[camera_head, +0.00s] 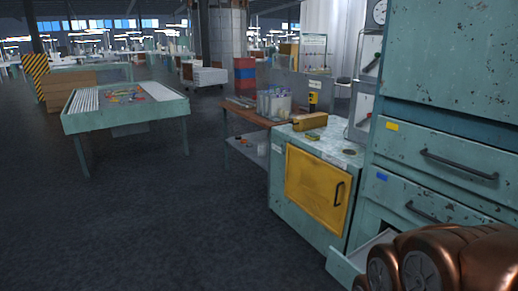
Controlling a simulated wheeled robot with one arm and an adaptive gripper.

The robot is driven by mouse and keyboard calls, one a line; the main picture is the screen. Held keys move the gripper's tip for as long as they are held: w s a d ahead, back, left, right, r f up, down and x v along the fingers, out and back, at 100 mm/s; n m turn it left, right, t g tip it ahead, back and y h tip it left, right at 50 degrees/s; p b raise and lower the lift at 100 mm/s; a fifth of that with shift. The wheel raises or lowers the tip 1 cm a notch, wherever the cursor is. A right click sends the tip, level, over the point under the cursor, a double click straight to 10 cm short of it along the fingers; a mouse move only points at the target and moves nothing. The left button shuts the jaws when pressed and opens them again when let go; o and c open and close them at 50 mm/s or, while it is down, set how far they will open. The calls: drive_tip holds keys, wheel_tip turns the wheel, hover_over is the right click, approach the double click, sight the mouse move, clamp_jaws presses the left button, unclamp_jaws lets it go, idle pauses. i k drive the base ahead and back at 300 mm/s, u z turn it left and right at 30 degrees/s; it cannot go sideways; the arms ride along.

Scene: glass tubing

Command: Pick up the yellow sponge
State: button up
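A small yellow-green block (313,136), which may be the yellow sponge, lies on the worn top of the low teal cabinet (335,150) at centre right. It is too small to be sure. A larger mustard-yellow block (309,121) lies just behind it on the same top. The copper-coloured rounded parts at the lower right look like my own arm. My gripper's fingers are not in view.
The low cabinet has a yellow door (315,190). A tall teal drawer unit (440,150) stands at right, with an open drawer (345,268) low down. A teal table (125,120) stands left. Dark floor between is clear.

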sight(312, 136)
drive_tip(key=u, duration=0.25)
drive_tip(key=i, duration=3.55)
drive_tip(key=z, duration=0.45)
drive_tip(key=i, duration=0.6)
